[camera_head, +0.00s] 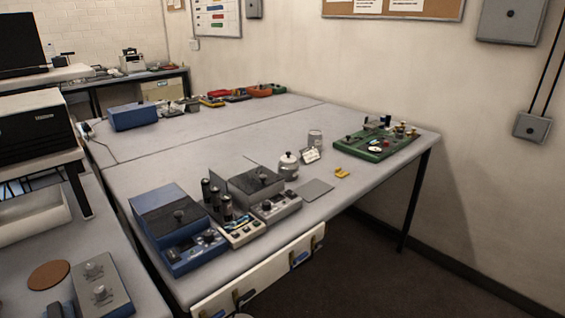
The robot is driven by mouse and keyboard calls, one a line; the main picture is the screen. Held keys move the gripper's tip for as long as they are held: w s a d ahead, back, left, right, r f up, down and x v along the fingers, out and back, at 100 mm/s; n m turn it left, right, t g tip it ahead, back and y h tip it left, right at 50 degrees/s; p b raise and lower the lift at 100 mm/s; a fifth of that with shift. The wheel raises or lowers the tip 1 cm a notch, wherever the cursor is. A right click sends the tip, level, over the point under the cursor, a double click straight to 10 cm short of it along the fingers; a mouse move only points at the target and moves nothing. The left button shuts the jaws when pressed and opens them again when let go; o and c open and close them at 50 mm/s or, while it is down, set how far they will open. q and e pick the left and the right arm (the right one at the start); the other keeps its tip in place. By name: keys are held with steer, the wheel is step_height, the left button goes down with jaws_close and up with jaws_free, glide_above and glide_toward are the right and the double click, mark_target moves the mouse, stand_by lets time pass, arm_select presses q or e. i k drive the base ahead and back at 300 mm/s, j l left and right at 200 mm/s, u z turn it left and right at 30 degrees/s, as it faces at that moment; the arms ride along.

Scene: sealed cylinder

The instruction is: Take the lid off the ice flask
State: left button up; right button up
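A small silvery pot with a domed lid and a dark knob, which looks like the ice flask (289,170), stands upright on the grey table near its front edge. Its lid (288,157) sits on top. A small white card (309,156) stands beside it on the right. Neither of my grippers can be made out in this view, so nothing is seen touching the flask.
A grey-topped instrument (265,190) stands close left of the flask, with dark cylinders and a blue box (178,230) further left. A metal can (315,139) stands behind right. A grey flat plate (316,190) lies in front right. A green board (375,143) is at right. The table's middle is clear.

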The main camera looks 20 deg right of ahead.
mark_target(288, 158)
steer(key=l+u, duration=0.1)
steer(key=u, duration=0.25)
steer(key=l+u, duration=0.15)
steer(key=u, duration=0.15)
steer(key=l+u, duration=0.15)
steer(key=u, duration=0.2)
steer(key=l+u, duration=0.3)
steer(key=l, duration=0.15)
steer(key=k+l+u, duration=0.1)
steer(key=l+u, duration=0.15)
steer(key=l, duration=0.15)
steer(key=k+l+u, duration=0.1)
steer(key=l, duration=0.25)
steer(key=k+l, duration=0.1)
steer(key=l, duration=0.25)
steer(key=k+l+u, duration=0.15)
steer(key=l, duration=0.25)
steer(key=k+l, duration=0.1)
steer(key=l, duration=0.25)
steer(key=k+l+u, duration=0.15)
steer(key=l, duration=0.15)
